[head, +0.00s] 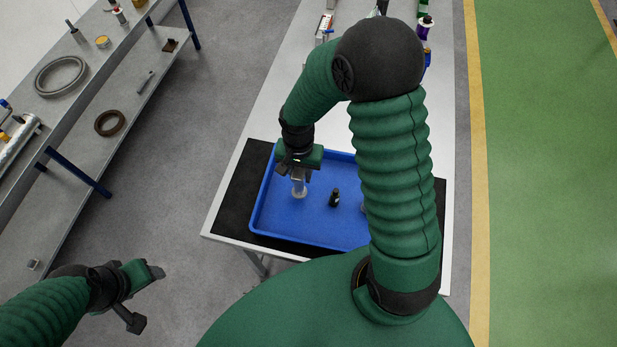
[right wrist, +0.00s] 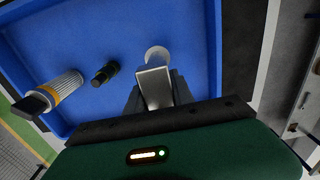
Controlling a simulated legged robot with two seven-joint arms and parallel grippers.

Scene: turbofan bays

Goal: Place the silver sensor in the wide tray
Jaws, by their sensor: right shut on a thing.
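The silver sensor (head: 299,188) is upright inside the left part of the wide blue tray (head: 300,226). My right gripper (head: 299,173) is above it, shut on its upper part. In the right wrist view the sensor (right wrist: 154,86) sits between the fingers, with its pale round end toward the blue tray floor (right wrist: 115,35). I cannot tell whether that end touches the floor. My left gripper (head: 142,294) is open and empty, over the grey floor at the lower left.
A small black part (head: 334,198) stands in the tray. A white cylinder with an orange band and black cap (right wrist: 60,90) is beyond it, mostly hidden by my right arm in the head view. Several items stand at the table's far end. A grey shelf (head: 100,100) is at left.

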